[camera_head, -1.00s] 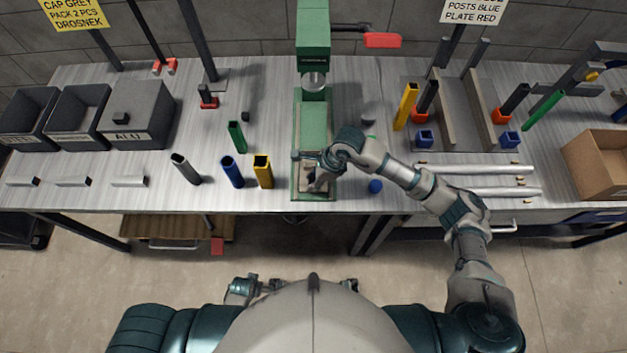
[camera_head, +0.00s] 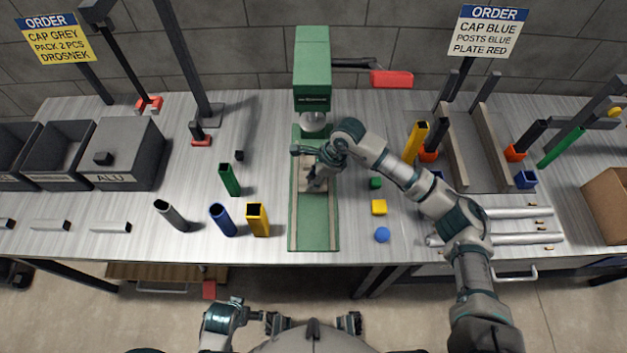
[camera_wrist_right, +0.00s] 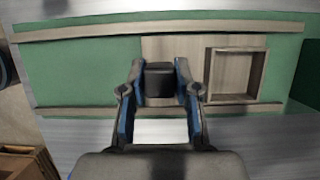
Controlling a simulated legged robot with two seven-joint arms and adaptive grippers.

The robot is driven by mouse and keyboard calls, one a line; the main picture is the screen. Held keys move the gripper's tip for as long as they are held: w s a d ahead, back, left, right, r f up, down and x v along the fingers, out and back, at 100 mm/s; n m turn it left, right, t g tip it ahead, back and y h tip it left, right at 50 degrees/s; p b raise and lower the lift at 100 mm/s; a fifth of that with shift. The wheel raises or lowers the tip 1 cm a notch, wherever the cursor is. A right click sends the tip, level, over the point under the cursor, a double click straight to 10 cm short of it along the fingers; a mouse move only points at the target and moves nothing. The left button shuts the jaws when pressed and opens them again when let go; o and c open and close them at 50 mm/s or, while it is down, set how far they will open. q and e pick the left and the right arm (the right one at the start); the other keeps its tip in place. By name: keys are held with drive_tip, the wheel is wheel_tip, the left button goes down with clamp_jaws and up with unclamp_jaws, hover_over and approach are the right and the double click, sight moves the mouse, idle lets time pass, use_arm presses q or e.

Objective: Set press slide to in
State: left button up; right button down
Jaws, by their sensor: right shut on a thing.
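The press is a green machine (camera_head: 312,65) with a red-handled lever (camera_head: 391,79) and a green base with rails (camera_head: 314,225). The press slide (camera_head: 308,164) is a pale wood-like plate on that base, in front of the ram (camera_head: 313,121). In the wrist view the slide (camera_wrist_right: 190,48) has a square frame and a black knob (camera_wrist_right: 160,80). My right gripper (camera_head: 317,181) is shut on the knob, one blue-lined finger on each side. My arm hides part of the slide. My left gripper (camera_head: 276,322) hangs below the table front, its opening unclear.
Green, blue, yellow and grey tubes (camera_head: 222,219) stand left of the press. Grey bins (camera_head: 128,150) are far left, a cardboard box (camera_head: 607,205) far right.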

drive_tip(key=shift+w+r, duration=0.15)
drive_tip(key=shift+w, duration=0.15)
drive_tip(key=c, duration=0.9)
unclamp_jaws()
drive_tip(key=shift+c, duration=0.2)
drive_tip(key=shift+o, duration=0.5)
drive_tip(key=shift+w, duration=0.15)
drive_tip(key=shift+a, duration=0.1)
drive_tip(key=shift+r, duration=0.2)
drive_tip(key=v, duration=1.1)
drive_tip(key=shift+d, duration=0.2)
